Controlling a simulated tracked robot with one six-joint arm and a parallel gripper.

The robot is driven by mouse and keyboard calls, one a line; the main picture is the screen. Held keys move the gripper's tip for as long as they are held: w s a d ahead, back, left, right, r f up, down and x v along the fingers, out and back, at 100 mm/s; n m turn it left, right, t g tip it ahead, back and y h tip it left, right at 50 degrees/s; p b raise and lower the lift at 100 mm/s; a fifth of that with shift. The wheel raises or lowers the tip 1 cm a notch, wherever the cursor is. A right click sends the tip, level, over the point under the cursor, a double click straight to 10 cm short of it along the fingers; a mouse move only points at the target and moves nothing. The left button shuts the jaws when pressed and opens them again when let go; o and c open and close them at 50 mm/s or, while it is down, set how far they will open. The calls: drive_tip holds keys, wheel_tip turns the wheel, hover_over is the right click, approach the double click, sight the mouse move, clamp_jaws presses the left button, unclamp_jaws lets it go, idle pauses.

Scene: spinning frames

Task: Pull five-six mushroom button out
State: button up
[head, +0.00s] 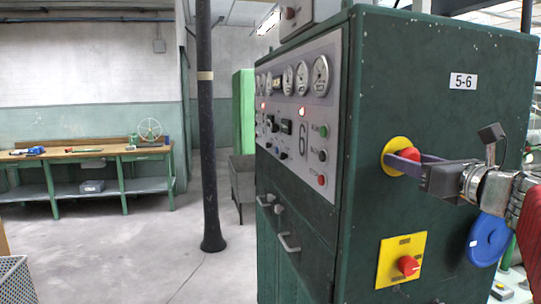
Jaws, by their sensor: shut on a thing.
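The red mushroom button (408,154) sits on a round yellow plate (389,150) on the right side of the green machine cabinet (440,115), below a white label reading 5-6 (463,82). My gripper (405,160) reaches in from the right, with its fingers at the button. It is shut on the button, one finger passing in front of it. The fingers and the gripper body hide part of the button, and I cannot tell how far it stands out from the plate.
Below is a yellow plate (386,262) with a red rotary switch (407,265). A blue disc (489,240) hangs close under my gripper. The cabinet front has gauges (320,75) and handles (289,243). A dark column (207,150) and a workbench (90,155) stand left, with open floor between.

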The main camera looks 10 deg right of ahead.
drive_tip(key=c, duration=0.4)
drive_tip(key=shift+s+f, duration=0.1)
drive_tip(key=shift+s, duration=0.5)
drive_tip(key=o, duration=1.5)
drive_tip(key=shift+s, duration=0.1)
drive_tip(key=shift+o, duration=0.2)
